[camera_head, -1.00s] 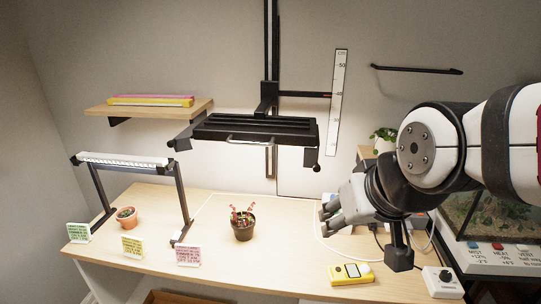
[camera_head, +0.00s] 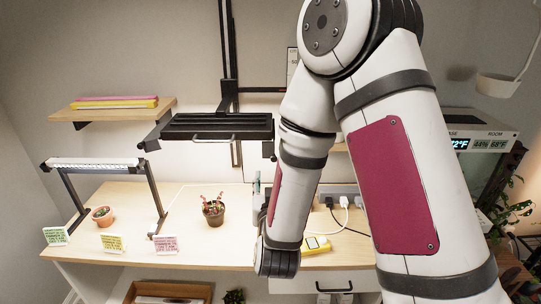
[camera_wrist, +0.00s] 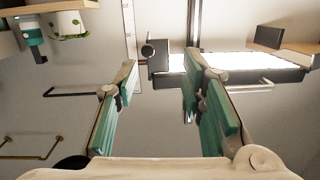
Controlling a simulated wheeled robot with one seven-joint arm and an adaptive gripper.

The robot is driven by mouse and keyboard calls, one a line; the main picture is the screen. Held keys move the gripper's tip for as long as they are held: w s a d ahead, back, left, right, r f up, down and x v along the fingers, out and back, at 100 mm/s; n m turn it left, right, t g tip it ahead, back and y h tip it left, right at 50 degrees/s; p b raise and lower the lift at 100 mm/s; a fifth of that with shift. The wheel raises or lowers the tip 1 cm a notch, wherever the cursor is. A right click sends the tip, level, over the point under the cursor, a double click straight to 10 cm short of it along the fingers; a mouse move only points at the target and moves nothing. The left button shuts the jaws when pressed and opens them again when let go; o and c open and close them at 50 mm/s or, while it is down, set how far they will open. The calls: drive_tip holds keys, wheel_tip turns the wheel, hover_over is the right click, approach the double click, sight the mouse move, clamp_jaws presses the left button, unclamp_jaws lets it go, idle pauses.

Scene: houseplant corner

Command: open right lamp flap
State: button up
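The black hanging lamp (camera_head: 218,128) is on a vertical wall rail, left of my arm in the head view, with a bar handle (camera_head: 212,138) along its front.
A small potted plant (camera_head: 213,212) stands on the desk below the lamp. A low light stand (camera_head: 95,164) with a pot and cards is at left. A wall shelf (camera_head: 110,108) is upper left. In the wrist view, a dark wall bar (camera_wrist: 80,92) lies left of the fingers.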

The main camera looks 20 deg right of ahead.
drive_tip(key=shift+t+h, duration=0.5)
drive_tip(key=shift+h, duration=0.2)
drive_tip(key=x, duration=0.8)
drive_tip(key=d+x, duration=0.1)
drive_tip(key=x, duration=0.2)
drive_tip(key=shift+w+d+b, duration=0.2)
drive_tip(key=shift+w+b, duration=0.05)
drive_tip(key=shift+b, duration=0.1)
drive_tip(key=shift+c, duration=0.3)
clamp_jaws()
